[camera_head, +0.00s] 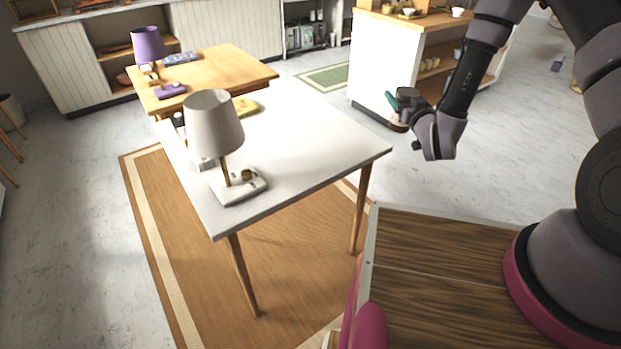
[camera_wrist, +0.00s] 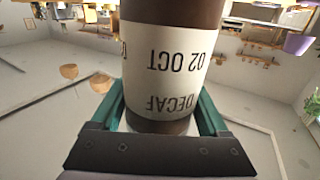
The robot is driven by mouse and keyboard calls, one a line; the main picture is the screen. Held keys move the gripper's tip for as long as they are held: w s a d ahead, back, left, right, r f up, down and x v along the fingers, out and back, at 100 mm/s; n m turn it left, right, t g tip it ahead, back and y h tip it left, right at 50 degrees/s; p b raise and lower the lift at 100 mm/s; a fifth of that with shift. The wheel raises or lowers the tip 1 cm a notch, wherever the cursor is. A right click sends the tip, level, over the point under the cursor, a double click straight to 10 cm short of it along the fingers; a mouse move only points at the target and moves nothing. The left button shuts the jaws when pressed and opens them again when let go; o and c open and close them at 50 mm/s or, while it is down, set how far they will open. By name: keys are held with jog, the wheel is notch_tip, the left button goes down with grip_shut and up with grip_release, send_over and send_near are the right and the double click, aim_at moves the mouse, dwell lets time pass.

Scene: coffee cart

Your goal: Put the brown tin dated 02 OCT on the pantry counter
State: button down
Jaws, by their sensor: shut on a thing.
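My gripper (camera_head: 398,108) is shut on a brown tin in the air, right of the white table. In the wrist view, the tin (camera_wrist: 170,62) stands between the teal fingers of my gripper (camera_wrist: 162,105). Its cream label reads DECAF and 02 OCT, upside down in that picture. In the head view the tin is small and mostly hidden by my gripper. A white cabinet with a wooden top (camera_head: 388,18) stands behind my gripper, and a long low white cabinet (camera_head: 225,35) runs along the back wall. I cannot tell which is the pantry counter.
The white table (camera_head: 290,140) bears a grey-shaded lamp (camera_head: 214,125) and small items. A wooden table (camera_head: 235,68) with a purple lamp (camera_head: 148,46) adjoins it. The wood-topped cabinet holds cups and other items on top. Open floor (camera_head: 500,160) lies right of the white table.

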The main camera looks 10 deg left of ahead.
jog(key=s+a+f+n+g+y, duration=0.2)
jog(key=s+a, duration=0.2)
jog(key=a, duration=0.5)
jog(key=s+a+f+n+g+y, duration=0.15)
jog(key=s+a, duration=0.25)
jog(key=a, duration=0.4)
jog(key=s+a+f+n+g+y, duration=0.1)
jog(key=s+a+f+n+y, duration=0.15)
jog(key=a, duration=0.65)
jog(key=shift+g+y, duration=0.25)
jog(key=shift+y, duration=0.15)
jog(key=shift+s+a+f, duration=0.1)
jog(key=shift+s+f, duration=0.1)
jog(key=shift+f, duration=1.35)
jog(key=shift+s+a+f, duration=0.1)
jog(key=shift+s+f, duration=0.1)
jog(key=shift+f, duration=1.3)
jog(key=shift+s+a+f, duration=0.1)
jog(key=shift+s+f, duration=0.1)
jog(key=shift+f, duration=1.35)
jog(key=shift+d+f, duration=0.1)
grip_release()
